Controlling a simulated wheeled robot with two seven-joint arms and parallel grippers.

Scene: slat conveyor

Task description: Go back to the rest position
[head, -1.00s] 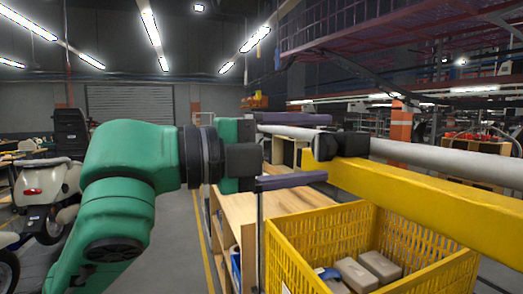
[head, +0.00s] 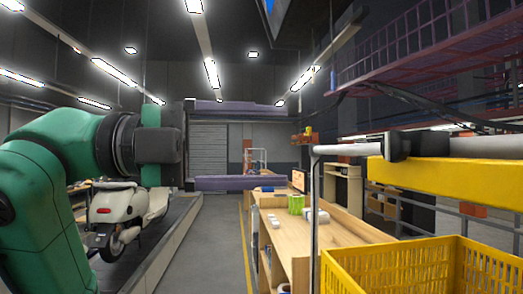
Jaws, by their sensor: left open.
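My left gripper (head: 284,144) reaches in from the left on a green arm. Its two purple-grey fingers lie one above the other with a wide gap. My right gripper is not in view.
A yellow crate (head: 400,268) stands at the lower right, below the yellow beam. A wooden workbench (head: 325,240) with small items is left of it. A cream scooter (head: 125,212) stands at the left, partly behind my arm. The grey aisle floor (head: 218,245) is clear.

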